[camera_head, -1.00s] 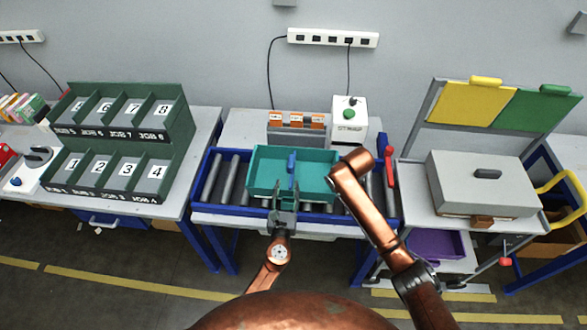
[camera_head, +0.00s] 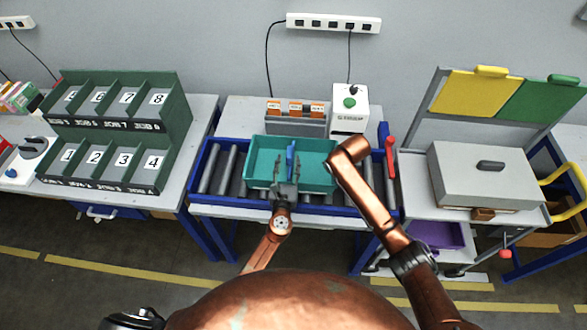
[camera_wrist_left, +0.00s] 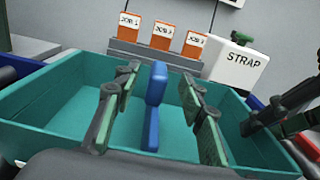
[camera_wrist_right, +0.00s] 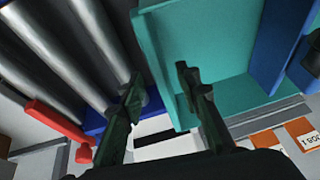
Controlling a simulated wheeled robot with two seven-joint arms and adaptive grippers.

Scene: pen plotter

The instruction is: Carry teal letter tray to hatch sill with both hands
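The teal letter tray (camera_head: 262,178) rests on the roller conveyor (camera_head: 217,180), with an upright blue piece (camera_head: 291,160) in its middle. My left gripper (camera_head: 285,190) is at the tray's near side. In the left wrist view its fingers (camera_wrist_left: 158,112) are open, one on each side of the blue piece (camera_wrist_left: 153,110), with gaps. My right gripper is hidden behind its arm in the head view. In the right wrist view its fingers (camera_wrist_right: 160,92) are open at the tray's wall (camera_wrist_right: 158,75), one over the tray and one outside; contact cannot be told. I cannot pick out the hatch sill.
Orange-labelled files (camera_head: 296,117) and a white STRAP box (camera_head: 350,108) stand behind the conveyor. A red lever (camera_head: 390,158) rises at its right end. Green numbered bins (camera_head: 115,130) stand left. A grey box (camera_head: 488,175) sits on the right-hand table (camera_head: 425,195).

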